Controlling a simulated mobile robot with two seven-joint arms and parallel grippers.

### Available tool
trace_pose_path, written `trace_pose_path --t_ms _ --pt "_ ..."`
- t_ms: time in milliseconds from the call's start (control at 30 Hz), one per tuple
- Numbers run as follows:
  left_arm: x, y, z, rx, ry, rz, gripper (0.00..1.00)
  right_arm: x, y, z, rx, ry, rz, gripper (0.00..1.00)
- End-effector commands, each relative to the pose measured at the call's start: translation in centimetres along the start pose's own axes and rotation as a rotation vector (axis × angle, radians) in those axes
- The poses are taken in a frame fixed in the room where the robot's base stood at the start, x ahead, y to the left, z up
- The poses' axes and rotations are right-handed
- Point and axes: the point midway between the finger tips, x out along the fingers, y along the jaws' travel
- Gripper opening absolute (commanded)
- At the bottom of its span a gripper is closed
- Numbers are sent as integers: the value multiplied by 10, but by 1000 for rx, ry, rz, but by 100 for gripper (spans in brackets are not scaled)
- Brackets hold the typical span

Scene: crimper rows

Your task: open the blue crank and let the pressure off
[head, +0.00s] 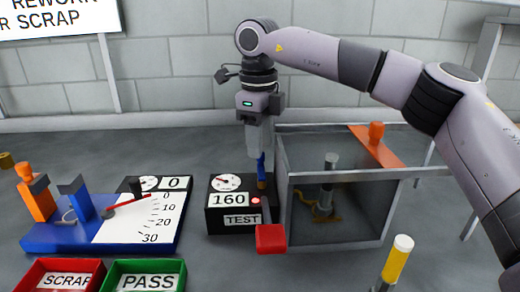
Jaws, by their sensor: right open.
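The blue crank (261,168) stands upright at the right end of the black test box (232,222), above a brass-coloured fitting. The box has a round dial (225,182), a display reading 160, a lit red lamp (256,200) and a TEST label. My right gripper (259,152) points straight down with its fingertips at the top of the crank. It is open. The fingers hide the crank's upper part, and I cannot tell if they touch it. My left gripper is not in view.
A see-through chamber (340,220) with an orange bar stands just right of the crank, holding a grey fitting. A red block (271,238) is in front. A blue gauge stand (60,238) is left, with SCRAP (30,265) and PASS (183,268) bins. A yellow post (397,262) stands front right.

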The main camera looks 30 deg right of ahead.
Motion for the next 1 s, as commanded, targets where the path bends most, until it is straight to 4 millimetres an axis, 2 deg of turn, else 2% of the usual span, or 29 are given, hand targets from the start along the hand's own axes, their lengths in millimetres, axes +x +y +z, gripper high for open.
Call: trace_pose_path --t_ms 100,200,500,567,633,667,1000 --pt "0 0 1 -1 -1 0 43 16 0 0 1 1 1 44" --pt "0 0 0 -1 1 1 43 23 0 0 1 -1 0 44" --pt "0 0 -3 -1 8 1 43 26 0 0 1 -1 0 44" --pt "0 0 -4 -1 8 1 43 26 0 0 1 -1 0 28" --pt "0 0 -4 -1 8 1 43 26 0 0 1 -1 0 5" --pt "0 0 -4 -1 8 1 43 26 0 0 1 -1 0 0" --pt "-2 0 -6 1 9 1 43 25 1 1 -26 -1 1 0"
